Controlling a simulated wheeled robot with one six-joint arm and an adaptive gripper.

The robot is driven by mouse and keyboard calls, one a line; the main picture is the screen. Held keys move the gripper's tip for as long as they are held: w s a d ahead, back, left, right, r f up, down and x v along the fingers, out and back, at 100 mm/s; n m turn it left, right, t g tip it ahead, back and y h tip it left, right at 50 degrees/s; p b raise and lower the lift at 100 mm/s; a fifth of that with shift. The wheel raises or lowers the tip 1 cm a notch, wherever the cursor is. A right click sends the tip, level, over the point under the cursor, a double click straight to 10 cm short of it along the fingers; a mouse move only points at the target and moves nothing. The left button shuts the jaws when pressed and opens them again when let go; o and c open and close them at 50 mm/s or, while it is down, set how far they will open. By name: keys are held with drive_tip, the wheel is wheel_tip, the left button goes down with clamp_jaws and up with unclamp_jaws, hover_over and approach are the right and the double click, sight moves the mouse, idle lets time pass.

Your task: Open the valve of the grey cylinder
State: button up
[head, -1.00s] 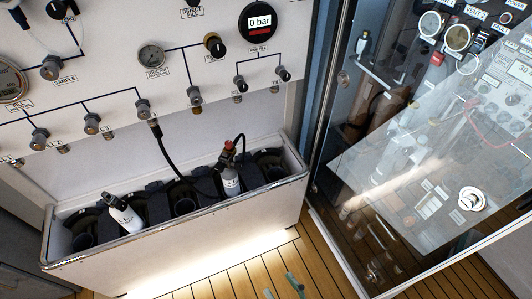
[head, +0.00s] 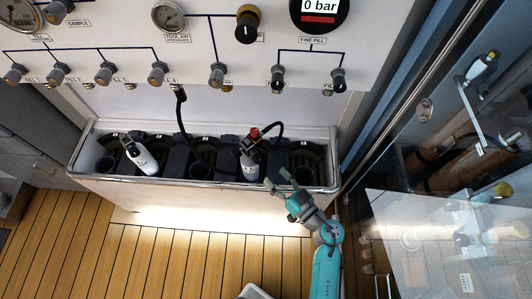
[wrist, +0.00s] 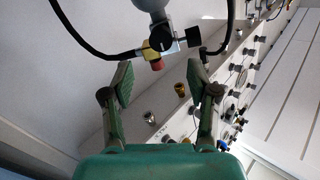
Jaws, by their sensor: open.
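A pale grey cylinder (head: 250,171) stands in the trough, right of its middle, with a valve block, a red knob (head: 254,134) and a black hose on top. In the wrist view a grey cylinder end (wrist: 152,5) enters from the top, with its valve block (wrist: 163,42), a red-tipped yellow fitting (wrist: 154,52) and a black knob (wrist: 193,36). My gripper (head: 281,184) is at the trough's front rim, right of and in front of this cylinder. In the wrist view my gripper (wrist: 167,78) is open and empty, its fingers apart below the valve, not closed on it.
A second pale cylinder (head: 142,158) with a black valve leans in the left of the trough (head: 120,180). A panel (head: 110,40) with knobs and a 0 bar display (head: 318,8) is above. A glass door (head: 440,130) stands at right. The wooden floor (head: 150,260) in front is mostly clear.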

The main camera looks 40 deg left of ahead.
sight(260, 160)
drive_tip(key=x, duration=0.9)
drive_tip(key=shift+a, duration=0.3)
drive_tip(key=shift+c, duration=0.2)
clamp_jaws()
